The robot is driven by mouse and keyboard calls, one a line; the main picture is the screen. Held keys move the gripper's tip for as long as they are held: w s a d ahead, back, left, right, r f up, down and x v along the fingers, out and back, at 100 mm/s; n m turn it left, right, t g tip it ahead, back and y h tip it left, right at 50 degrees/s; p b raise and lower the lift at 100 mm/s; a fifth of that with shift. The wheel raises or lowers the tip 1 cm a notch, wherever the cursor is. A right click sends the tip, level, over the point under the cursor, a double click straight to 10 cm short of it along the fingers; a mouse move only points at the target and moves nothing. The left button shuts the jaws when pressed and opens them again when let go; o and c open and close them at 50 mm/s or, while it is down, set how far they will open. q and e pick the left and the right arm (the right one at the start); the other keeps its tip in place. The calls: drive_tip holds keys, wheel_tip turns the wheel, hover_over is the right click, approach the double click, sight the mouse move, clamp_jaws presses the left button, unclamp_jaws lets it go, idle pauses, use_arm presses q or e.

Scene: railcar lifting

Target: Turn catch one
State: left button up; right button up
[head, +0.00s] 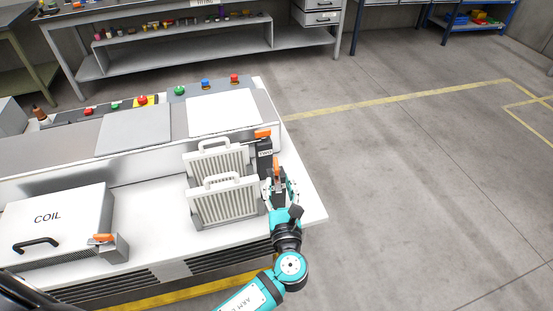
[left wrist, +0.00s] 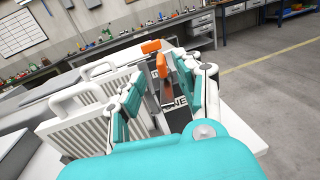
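An orange catch lever (head: 276,168) stands upright at the right end of the white bench, beside the front slotted white panel. In the left wrist view the orange lever (left wrist: 162,66) shows between my fingers, above a dark block (left wrist: 178,118) with white lettering that seems to end in "NE". My left gripper (head: 279,186) is around the lever with its fingers apart; gaps show on both sides. A second orange catch (head: 263,133) lies across a dark block just behind; it also shows in the left wrist view (left wrist: 151,47). My right gripper is not in view.
Two slotted panels with handles (head: 224,200) stand close to the left of my gripper. A white COIL box (head: 58,222) and another orange-topped catch (head: 103,238) are at the left. Coloured buttons (head: 179,90) line the bench's back. The floor at the right is clear.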

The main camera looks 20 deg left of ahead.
sight(277, 171)
use_arm(q)
drive_tip(key=p+x, duration=0.1)
drive_tip(key=x, duration=0.7)
drive_tip(key=shift+c, duration=0.3)
clamp_jaws()
